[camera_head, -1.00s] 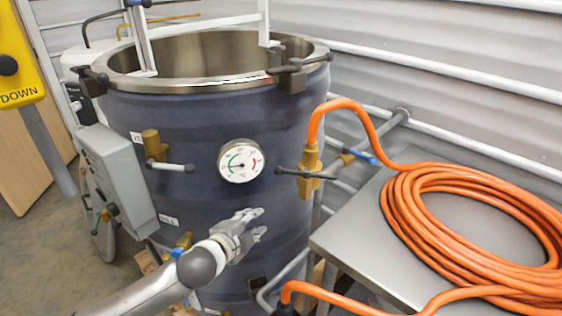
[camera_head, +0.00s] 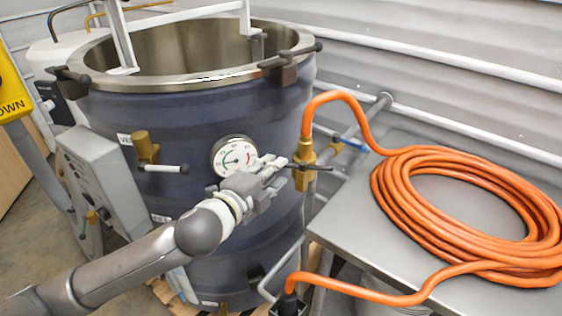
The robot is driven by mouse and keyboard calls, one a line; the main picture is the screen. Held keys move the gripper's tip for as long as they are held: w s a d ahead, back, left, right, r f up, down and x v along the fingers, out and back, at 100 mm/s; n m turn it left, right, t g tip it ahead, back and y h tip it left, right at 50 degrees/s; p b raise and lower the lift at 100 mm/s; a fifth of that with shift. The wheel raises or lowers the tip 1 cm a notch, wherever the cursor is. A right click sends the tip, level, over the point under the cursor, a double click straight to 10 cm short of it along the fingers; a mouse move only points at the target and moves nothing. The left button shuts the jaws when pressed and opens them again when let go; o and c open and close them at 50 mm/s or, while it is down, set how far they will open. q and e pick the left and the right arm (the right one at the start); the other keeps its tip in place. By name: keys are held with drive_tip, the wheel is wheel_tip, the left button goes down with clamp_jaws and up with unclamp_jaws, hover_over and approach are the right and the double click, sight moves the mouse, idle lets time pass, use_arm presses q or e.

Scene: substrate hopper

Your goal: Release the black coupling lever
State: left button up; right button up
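The fingers look parted. The lever's left end is close to the fingertips and partly overlapped by them; I cannot tell whether they touch. My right gripper is not in view.
A metal table (camera_head: 345,215) with the coiled orange hose (camera_head: 385,205) stands at the right. A round gauge (camera_head: 232,150) is just behind my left gripper. A brass valve (camera_head: 146,150) and a grey control box (camera_head: 100,170) are to the left.

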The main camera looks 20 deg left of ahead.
sight(303, 167)
use_arm(q)
drive_tip(key=shift+p+x, duration=0.3)
drive_tip(key=shift+x, duration=1.85)
drive_tip(key=shift+c, duration=0.5)
clamp_jaws()
